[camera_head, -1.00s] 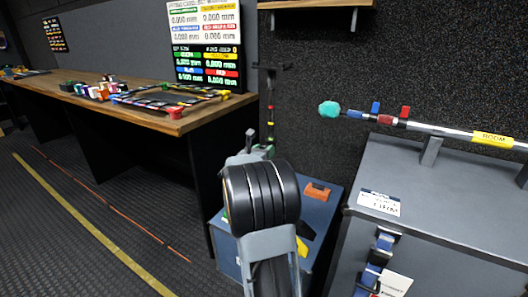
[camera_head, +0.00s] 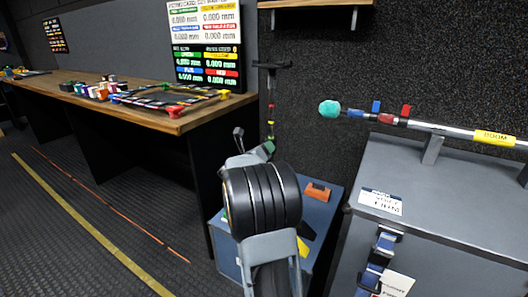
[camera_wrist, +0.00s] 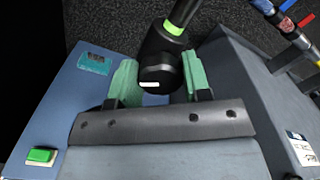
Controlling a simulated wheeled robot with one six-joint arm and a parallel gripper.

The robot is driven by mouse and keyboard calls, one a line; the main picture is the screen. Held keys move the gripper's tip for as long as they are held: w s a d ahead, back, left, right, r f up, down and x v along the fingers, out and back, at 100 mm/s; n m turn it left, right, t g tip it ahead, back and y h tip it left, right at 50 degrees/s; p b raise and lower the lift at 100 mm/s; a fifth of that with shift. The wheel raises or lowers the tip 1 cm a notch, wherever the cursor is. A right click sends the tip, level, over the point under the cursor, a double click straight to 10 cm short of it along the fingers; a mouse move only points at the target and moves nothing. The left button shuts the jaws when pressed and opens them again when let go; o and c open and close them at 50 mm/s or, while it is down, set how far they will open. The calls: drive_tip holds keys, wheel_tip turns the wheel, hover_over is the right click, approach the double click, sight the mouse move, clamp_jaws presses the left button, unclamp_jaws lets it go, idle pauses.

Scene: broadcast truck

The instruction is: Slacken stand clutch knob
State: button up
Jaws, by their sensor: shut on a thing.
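The clutch knob (camera_wrist: 158,74) is black with a small white mark on its face, in the middle of the wrist view. It sits on the black stand (camera_wrist: 178,16), which has a green band. My gripper (camera_wrist: 160,82) has its green pads on either side of the knob and is shut on it. In the head view, the stand (camera_head: 270,95) rises behind my wrist, with a black crossbar at its top and coloured bands lower down. My gripper (camera_head: 252,145) is partly hidden there behind my black wrist joint, and the knob is hidden.
A blue box (camera_head: 325,215) with an orange item (camera_head: 317,191) stands below my wrist. A grey cabinet (camera_head: 430,195) carries a boom pole (camera_head: 450,130) at the right. A wooden bench (camera_head: 185,122) with small coloured items is at the left. The floor at left is clear.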

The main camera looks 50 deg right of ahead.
drive_tip(key=n, duration=0.3)
drive_tip(key=shift+n+p, duration=0.3)
drive_tip(key=shift+n, duration=0.1)
drive_tip(key=n+p, duration=0.1)
drive_tip(key=n, duration=0.2)
drive_tip(key=shift+n, duration=0.3)
drive_tip(key=n+p, duration=0.2)
drive_tip(key=n, duration=0.1)
drive_tip(key=shift+n, duration=0.4)
drive_tip(key=n+p, duration=0.2)
drive_tip(key=n, duration=0.1)
drive_tip(key=shift+n, duration=0.3)
drive_tip(key=n+p, duration=0.3)
drive_tip(key=n, duration=0.2)
drive_tip(key=n+p, duration=0.2)
drive_tip(key=n, duration=0.2)
drive_tip(key=shift+f+p, duration=0.2)
drive_tip(key=shift+p, duration=0.2)
drive_tip(key=shift+n, duration=0.5)
